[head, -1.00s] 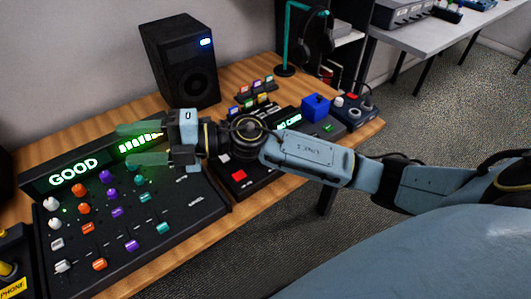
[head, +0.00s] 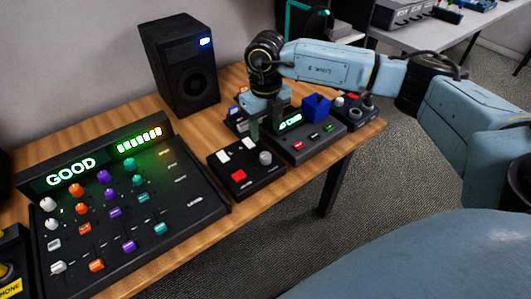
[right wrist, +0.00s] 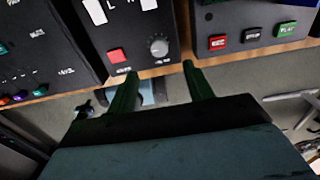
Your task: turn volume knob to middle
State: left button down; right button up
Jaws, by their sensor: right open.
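A round grey knob (head: 265,158) stands on a small black box (head: 258,181) with a red button and white switches. The right wrist view shows the knob (right wrist: 159,47) with a pale mark; its label is too small to read. I cannot tell for certain that it is the volume knob. My right gripper (head: 270,122) is open and empty, pointing down above and behind the box in the head view. In the right wrist view its two fingers (right wrist: 157,84) are spread, with the knob between and beyond their tips. My left gripper is not in view.
A mixer (head: 200,190) with coloured knobs and a lit "GOOD" display (head: 71,172) stands left. A black speaker (head: 180,75) is behind. A player with a green display (head: 290,121), a blue block (head: 316,107) and another knob box (head: 353,112) are right. A bare wood strip fronts the box.

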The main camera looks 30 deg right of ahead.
send_over(266, 155)
notch_tip(266, 155, down, 4)
jog(key=shift+f+b, duration=0.15)
jog(key=shift+b, duration=0.15)
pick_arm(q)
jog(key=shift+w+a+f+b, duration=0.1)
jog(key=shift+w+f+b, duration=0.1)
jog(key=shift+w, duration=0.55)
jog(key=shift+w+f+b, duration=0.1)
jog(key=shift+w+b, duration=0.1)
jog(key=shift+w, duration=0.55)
pick_arm(e)
jog(key=shift+f, duration=2.75)
jog(key=shift+c, duration=0.2)
jog(key=shift+w, duration=0.1)
jog(key=c, duration=0.9)
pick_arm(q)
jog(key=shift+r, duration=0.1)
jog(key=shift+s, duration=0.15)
